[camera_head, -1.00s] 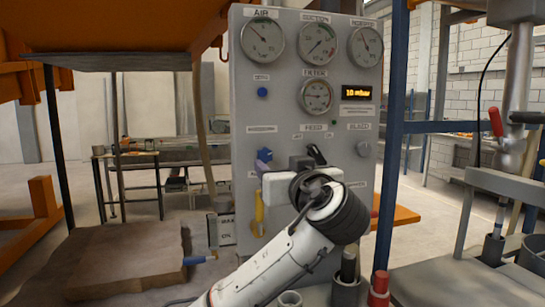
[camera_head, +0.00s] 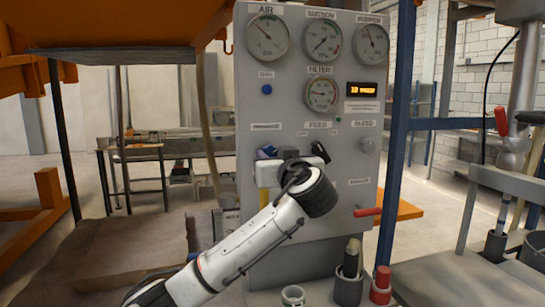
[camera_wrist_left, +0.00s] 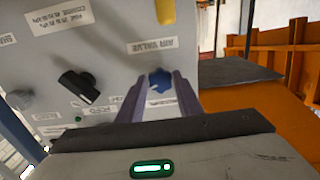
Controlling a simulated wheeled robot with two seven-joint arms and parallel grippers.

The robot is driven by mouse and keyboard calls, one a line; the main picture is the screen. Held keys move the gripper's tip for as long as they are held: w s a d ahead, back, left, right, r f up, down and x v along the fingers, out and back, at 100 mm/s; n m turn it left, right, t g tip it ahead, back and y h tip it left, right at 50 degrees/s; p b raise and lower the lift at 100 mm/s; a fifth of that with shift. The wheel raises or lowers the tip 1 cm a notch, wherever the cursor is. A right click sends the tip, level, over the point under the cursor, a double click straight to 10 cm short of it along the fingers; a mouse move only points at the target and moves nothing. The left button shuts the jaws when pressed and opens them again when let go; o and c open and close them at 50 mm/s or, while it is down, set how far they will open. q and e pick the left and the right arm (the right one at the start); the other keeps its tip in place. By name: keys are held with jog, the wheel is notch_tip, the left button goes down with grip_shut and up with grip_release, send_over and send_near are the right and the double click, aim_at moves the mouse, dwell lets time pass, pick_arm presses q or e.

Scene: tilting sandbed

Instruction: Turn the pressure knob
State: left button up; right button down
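A blue knob (camera_head: 265,152) is on the grey panel, under a label too blurred to read; I take it as the pressure knob. My left gripper (camera_head: 285,158) reaches up to the panel there, and its body partly covers the knob. The left wrist view shows the blue knob (camera_wrist_left: 160,80) between the two tips of my left gripper (camera_wrist_left: 158,88). The fingers are apart, with a narrow gap on each side of the knob; I cannot tell whether they touch it. My right gripper is not in view.
A black knob (camera_head: 320,151) is close to the right of the gripper, and a grey bleed knob (camera_head: 368,145) is farther right. A red handle (camera_head: 367,212) sticks out lower down. Gauges and a lit display (camera_head: 362,89) are above. A blue post (camera_head: 397,150) stands at right.

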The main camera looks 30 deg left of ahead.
pick_arm(q)
jog(key=c, duration=0.4)
jog(key=shift+m, duration=0.3)
jog(key=m+p, duration=0.1)
jog(key=m, duration=0.2)
jog(key=m+p, duration=0.1)
jog(key=m, duration=0.3)
jog(key=shift+s+p, duration=0.1)
jog(key=shift+p, duration=0.3)
jog(key=m, duration=0.3)
jog(key=shift+m, duration=0.3)
jog(key=m, duration=0.4)
jog(key=shift+m, duration=0.4)
